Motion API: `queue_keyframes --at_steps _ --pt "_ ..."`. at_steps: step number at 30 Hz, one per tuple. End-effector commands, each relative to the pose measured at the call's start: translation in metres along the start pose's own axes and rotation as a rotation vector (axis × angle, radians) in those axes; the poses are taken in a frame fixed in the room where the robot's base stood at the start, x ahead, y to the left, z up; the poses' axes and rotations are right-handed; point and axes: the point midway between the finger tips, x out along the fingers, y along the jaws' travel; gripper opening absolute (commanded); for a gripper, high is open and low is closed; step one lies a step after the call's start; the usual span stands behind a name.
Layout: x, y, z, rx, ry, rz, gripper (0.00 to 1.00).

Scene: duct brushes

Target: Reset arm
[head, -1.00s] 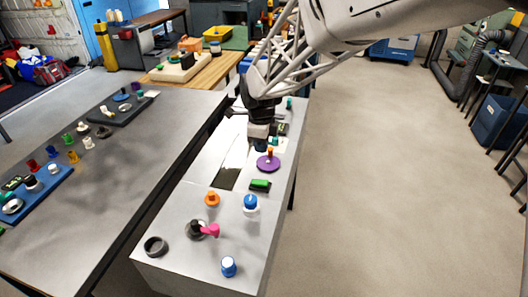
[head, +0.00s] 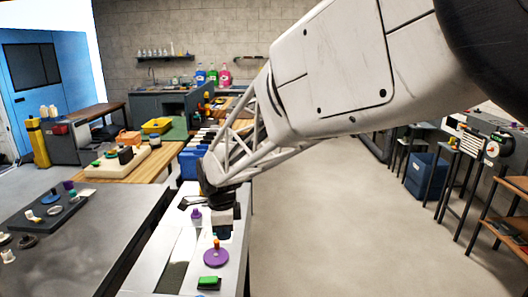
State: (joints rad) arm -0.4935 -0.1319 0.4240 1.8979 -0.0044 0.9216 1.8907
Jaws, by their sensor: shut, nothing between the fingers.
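My white arm reaches in from the upper right and ends in a dark wrist at left of centre in the head view. My gripper (head: 222,228) points down over the far part of the narrow white table (head: 228,267). It is shut and holds nothing that I can see. A purple disc with an orange knob (head: 216,257) stands just in front of it, and a purple-topped piece (head: 196,216) is to its left. I cannot tell the exact gap between the fingertips and the table.
A green block (head: 208,283) lies near the bottom edge. A dark slot (head: 174,275) runs along the table's left part. A grey table (head: 90,250) with a dark tray (head: 45,208) of small parts stands at left. The floor (head: 320,230) at right is clear.

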Motion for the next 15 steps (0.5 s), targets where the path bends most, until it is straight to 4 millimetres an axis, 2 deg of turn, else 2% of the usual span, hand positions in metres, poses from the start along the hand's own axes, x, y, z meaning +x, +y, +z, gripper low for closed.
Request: queue_keyframes --at_steps 1,6,15 --pt "-0.010 0.008 -0.016 -0.037 -0.002 -0.010 0.00" --pt "-0.035 0.038 -0.065 -0.211 -0.001 -0.036 0.00" --pt "-0.070 0.105 -0.141 -0.524 0.020 -0.081 0.00"
